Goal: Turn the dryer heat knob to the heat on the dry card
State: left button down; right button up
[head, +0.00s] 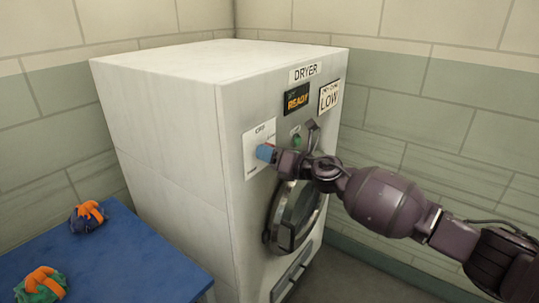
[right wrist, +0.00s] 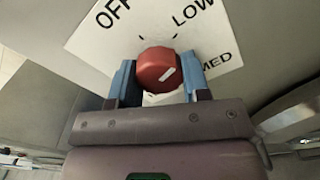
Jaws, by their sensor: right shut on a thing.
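The white dryer (head: 170,110) stands against the wall. Its heat knob (right wrist: 158,69) is red and round with a short white mark, which slants up to the right; I cannot tell exactly which label it points at. The white dial plate (right wrist: 100,45) reads OFF at upper left, LOW at upper right and MED at right. My right gripper (right wrist: 158,84) has its blue fingers on both sides of the knob, shut on it. In the head view the right gripper (head: 265,152) hides the knob. The dry card (head: 329,97) reads LOW. My left gripper is not in view.
A dark display (head: 296,98) reads READY beside the card. A green button (head: 297,141) sits below it. The round dryer door (head: 293,222) is below my right arm. A blue table (head: 120,260) at left holds two orange-strapped bags (head: 88,216).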

dwell(0.4)
jog(key=o, duration=0.9)
jog(key=shift+o, duration=0.2)
jog(key=v, duration=1.1)
jog(key=shift+w, duration=0.1)
